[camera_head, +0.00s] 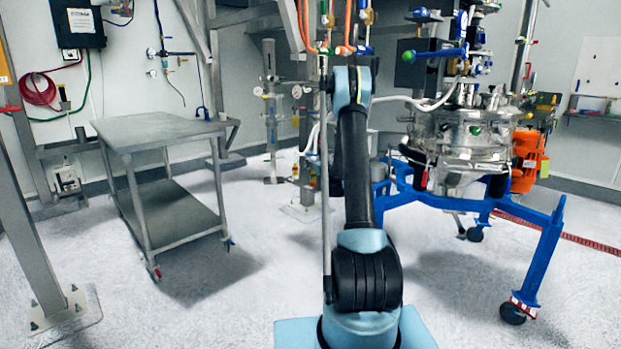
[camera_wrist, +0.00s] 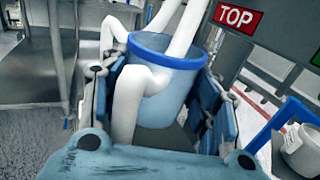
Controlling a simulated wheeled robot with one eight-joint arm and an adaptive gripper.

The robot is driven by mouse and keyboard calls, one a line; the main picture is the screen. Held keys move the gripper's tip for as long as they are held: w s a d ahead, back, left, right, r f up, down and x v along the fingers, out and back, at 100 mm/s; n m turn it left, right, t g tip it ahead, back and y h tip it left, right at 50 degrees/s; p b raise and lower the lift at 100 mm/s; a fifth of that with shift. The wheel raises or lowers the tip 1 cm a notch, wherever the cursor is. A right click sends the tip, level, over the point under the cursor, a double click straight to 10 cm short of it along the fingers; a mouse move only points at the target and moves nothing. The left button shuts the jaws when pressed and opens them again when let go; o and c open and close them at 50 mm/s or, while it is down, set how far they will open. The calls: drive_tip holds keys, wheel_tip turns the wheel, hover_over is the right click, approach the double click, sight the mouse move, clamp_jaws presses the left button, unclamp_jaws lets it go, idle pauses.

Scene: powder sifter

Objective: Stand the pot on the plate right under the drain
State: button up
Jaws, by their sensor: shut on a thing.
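A pale blue-white pot (camera_wrist: 178,100) with a bright blue rim fills the middle of the wrist view. My gripper (camera_wrist: 152,90) is shut on it, with blue finger pads on its left and right sides. The pot is tilted in the picture. White bent tubes cross in front of it and above its mouth. In the head view my arm hides the gripper, and I cannot pick out the pot. The steel sifter vessel (camera_head: 470,140) stands at right on a blue frame. I cannot make out its drain or the plate clearly.
The blue wheeled frame (camera_head: 540,255) spreads at right. A steel table (camera_head: 155,128) with a lower shelf stands at left, and a steel post (camera_head: 28,200) nearer. A white round part (camera_wrist: 303,150) shows at the wrist view's right.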

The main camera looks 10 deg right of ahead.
drive_tip(key=shift+a+f, duration=0.2)
drive_tip(key=shift+f, duration=0.4)
drive_tip(key=shift+a+f, duration=0.2)
drive_tip(key=shift+f, duration=2.45)
drive_tip(key=o, duration=1.1)
drive_tip(key=shift+f, duration=0.1)
drive_tip(key=shift+o, duration=0.2)
